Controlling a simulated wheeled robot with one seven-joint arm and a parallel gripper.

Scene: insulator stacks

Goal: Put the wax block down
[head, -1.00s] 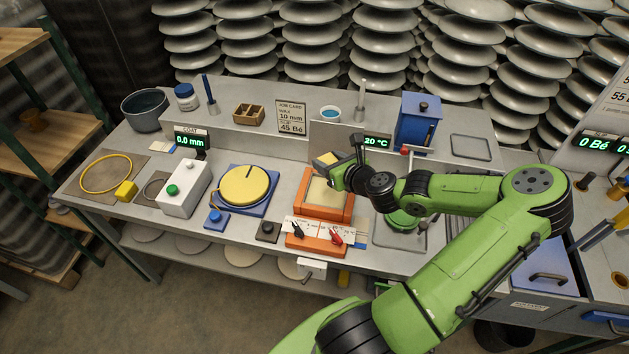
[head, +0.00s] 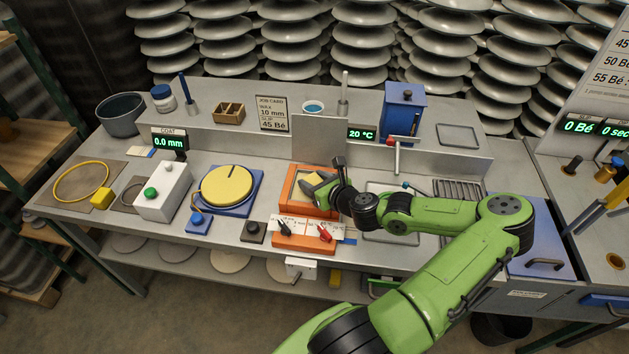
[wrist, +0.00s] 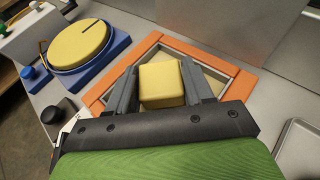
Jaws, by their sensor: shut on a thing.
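The wax block (wrist: 162,84) is a pale yellow cube between the two grey fingers of my gripper (wrist: 164,88) in the wrist view. My gripper is shut on it, over the opening of an orange-framed box (wrist: 240,78) with a grey inner rim and a pale yellow surface inside. In the head view my gripper (head: 318,184) is low at the orange box (head: 288,199), and its fingers hide much of the block. I cannot tell whether the block touches the surface beneath it.
A blue-based turntable with a yellow disc (head: 227,185) stands left of the box. A panel with black and red clips (head: 305,230) is at its front. An upright grey plate (head: 319,137) stands behind. A flat tray (wrist: 300,145) lies to the right.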

